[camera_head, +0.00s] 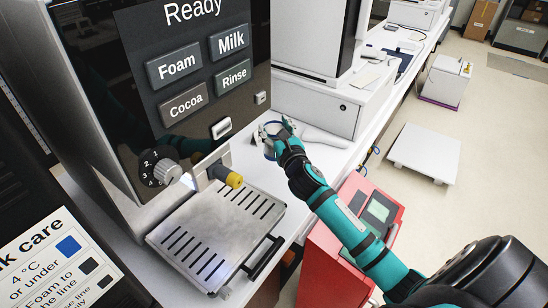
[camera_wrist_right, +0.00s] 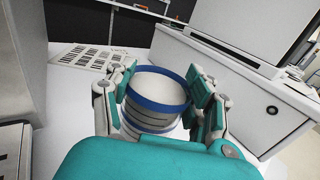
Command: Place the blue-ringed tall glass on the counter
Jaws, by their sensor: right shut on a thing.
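The blue-ringed tall glass (camera_wrist_right: 158,88) is between the fingers of my right gripper (camera_wrist_right: 160,95) in the right wrist view, and the gripper is shut on it. The glass looks upright, with blue bands at its rim and lower down. In the head view the right gripper (camera_head: 281,136) and the glass (camera_head: 269,146) are over the white counter (camera_head: 325,154), just right of the coffee machine. I cannot tell whether the glass base touches the counter. My left gripper is not in view.
The coffee machine (camera_head: 180,75) with its slotted drip tray (camera_head: 215,238) stands at left. A white cabinet (camera_head: 318,104) is behind the gripper. A printed sheet (camera_wrist_right: 88,55) lies beyond the glass. A red unit (camera_head: 350,240) stands under my right arm.

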